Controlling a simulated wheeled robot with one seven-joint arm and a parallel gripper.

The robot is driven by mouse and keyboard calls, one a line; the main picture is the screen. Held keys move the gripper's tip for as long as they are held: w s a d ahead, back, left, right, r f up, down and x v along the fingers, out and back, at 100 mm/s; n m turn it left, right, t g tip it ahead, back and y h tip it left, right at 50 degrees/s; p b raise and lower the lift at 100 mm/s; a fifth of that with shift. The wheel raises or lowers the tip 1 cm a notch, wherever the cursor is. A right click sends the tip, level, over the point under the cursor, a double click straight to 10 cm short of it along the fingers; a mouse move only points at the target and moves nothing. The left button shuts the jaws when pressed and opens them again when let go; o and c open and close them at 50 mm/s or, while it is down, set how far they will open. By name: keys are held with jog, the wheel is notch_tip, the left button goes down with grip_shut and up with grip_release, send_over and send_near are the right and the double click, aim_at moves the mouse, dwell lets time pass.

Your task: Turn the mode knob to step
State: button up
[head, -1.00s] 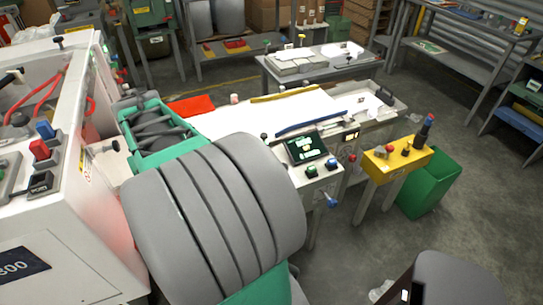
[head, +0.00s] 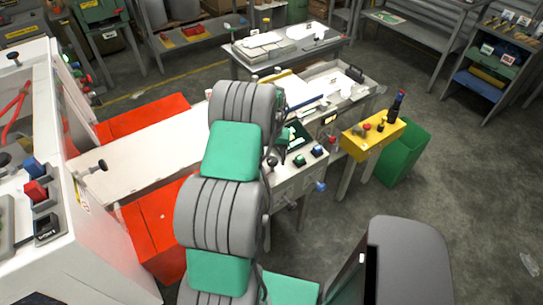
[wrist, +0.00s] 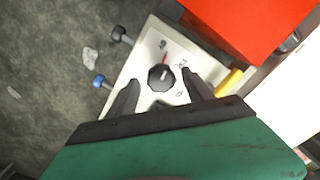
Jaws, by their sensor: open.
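A black faceted knob (wrist: 160,77) sits on a pale panel (wrist: 148,52) in the wrist view. It has a short light mark on top. A red mark and small dark symbols surround it, too small to read. My gripper (wrist: 160,80) is open, one finger on each side of the knob with gaps visible. I cannot tell its height above the panel.
A blue-ended handle (wrist: 98,80) and a black one (wrist: 120,33) stick out from the panel's side. A red surface (wrist: 240,25) lies close by in the wrist view. A yellow box (head: 373,134) and green bin (head: 403,150) stand right of the panel. Floor at right is open.

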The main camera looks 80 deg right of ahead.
jog(key=shift+f, duration=0.2)
jog(key=shift+c, duration=0.5)
jog(key=shift+w, duration=0.1)
grip_shut()
